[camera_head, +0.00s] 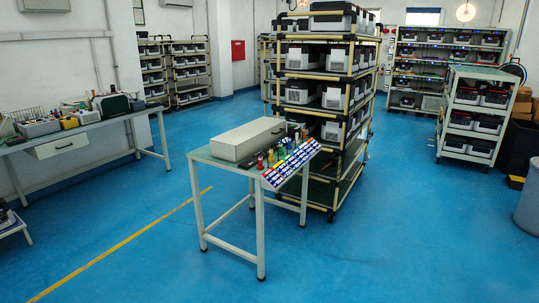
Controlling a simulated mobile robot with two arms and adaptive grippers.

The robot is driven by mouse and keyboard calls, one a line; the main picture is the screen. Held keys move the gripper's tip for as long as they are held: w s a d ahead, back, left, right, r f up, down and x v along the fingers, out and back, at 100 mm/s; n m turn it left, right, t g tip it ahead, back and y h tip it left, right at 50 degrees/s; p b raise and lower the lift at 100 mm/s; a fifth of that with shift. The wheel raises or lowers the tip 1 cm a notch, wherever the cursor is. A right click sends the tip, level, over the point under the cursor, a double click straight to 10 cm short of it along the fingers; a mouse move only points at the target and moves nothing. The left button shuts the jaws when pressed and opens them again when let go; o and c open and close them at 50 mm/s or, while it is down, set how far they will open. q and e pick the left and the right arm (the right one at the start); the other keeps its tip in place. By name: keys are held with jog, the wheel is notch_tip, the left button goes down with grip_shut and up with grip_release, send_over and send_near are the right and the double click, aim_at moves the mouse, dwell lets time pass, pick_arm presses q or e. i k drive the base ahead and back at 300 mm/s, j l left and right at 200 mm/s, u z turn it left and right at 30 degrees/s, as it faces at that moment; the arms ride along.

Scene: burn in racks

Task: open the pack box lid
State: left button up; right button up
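A long, flat, grey-beige box (248,138) lies on a small green-topped table (203,155) in the middle of the room. It looks closed, and I take it to be the pack box; no open lid shows. Its front face has a small dark mark near the right end. Neither of my grippers is in the head view, and the table stands some distance ahead of me.
Small coloured items and a row of blue-white labels (290,163) line the table's right edge. A tall wheeled rack (331,110) stands right behind it. A workbench (85,126) is at the left, a white cart (467,147) at the right. Blue floor (400,240) is clear in front.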

aim_at(247, 139)
jog(key=i+l+z, duration=0.25)
jog(key=i, duration=0.6)
jog(key=i+z, duration=0.3)
jog(key=i, duration=0.5)
